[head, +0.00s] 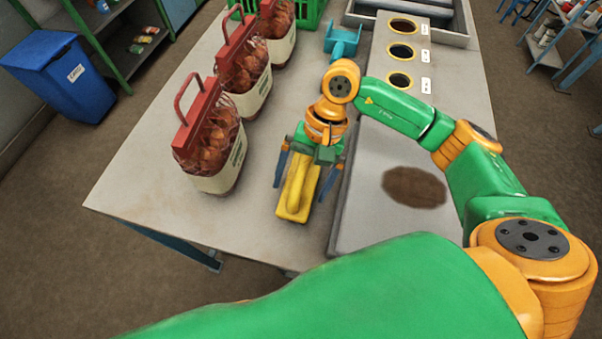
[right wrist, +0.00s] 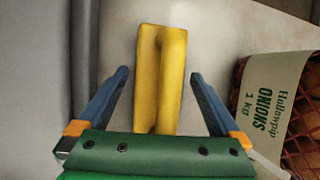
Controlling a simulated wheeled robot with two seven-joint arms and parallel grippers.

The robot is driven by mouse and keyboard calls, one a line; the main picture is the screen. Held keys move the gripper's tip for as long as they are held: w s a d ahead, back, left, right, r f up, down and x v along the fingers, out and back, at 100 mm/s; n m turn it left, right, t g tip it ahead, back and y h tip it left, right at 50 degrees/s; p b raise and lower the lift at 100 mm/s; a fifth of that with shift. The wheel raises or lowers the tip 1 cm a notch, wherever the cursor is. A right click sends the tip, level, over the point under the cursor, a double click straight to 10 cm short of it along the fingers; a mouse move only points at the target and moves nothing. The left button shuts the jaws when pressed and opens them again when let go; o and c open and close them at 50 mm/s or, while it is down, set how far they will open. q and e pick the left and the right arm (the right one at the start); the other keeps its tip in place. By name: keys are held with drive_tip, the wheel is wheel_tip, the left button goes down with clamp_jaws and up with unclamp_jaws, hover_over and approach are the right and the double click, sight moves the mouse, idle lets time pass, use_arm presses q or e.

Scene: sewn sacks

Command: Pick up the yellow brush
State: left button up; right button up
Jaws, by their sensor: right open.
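The yellow brush (head: 296,190) lies on the table near its front edge, between the sacks and the grey raised bench. My right gripper (head: 306,182) is directly above it, pointing down, with one blue finger on each side of it. In the right wrist view the yellow brush (right wrist: 160,78) shows lengthwise between the two open fingers of the right gripper (right wrist: 159,75). There is a clear gap on both sides, and neither finger touches it. The near end of the brush is hidden behind the green palm. My left gripper is not in view.
Several onion sacks with red clamps stand in a row left of the brush, the nearest sack (head: 217,158) close by. A grey bench (head: 352,215) with round holes is on the right. A blue holder (head: 342,40) and a green crate (head: 306,12) are farther back.

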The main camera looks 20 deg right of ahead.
drive_tip(key=shift+f, duration=0.3)
drive_tip(key=shift+w+f, duration=0.1)
drive_tip(key=shift+w, duration=0.15)
drive_tip(key=shift+c, duration=0.2)
drive_tip(key=shift+s, duration=0.1)
drive_tip(key=c, duration=1.3)
drive_tip(key=shift+r+b, duration=0.4)
drive_tip(key=shift+b, duration=0.2)
drive_tip(key=shift+r+b, duration=0.7)
drive_tip(key=d+r, duration=0.3)
drive_tip(key=d, duration=0.1)
drive_tip(key=w+d+r, duration=0.1)
drive_tip(key=d+r, duration=0.3)
drive_tip(key=d, duration=0.1)
drive_tip(key=w+d+r, duration=0.1)
drive_tip(key=d+r, duration=0.3)
drive_tip(key=d, duration=0.1)
drive_tip(key=shift+w+p, duration=0.2)
drive_tip(key=shift+p, duration=0.1)
drive_tip(key=shift+a, duration=0.1)
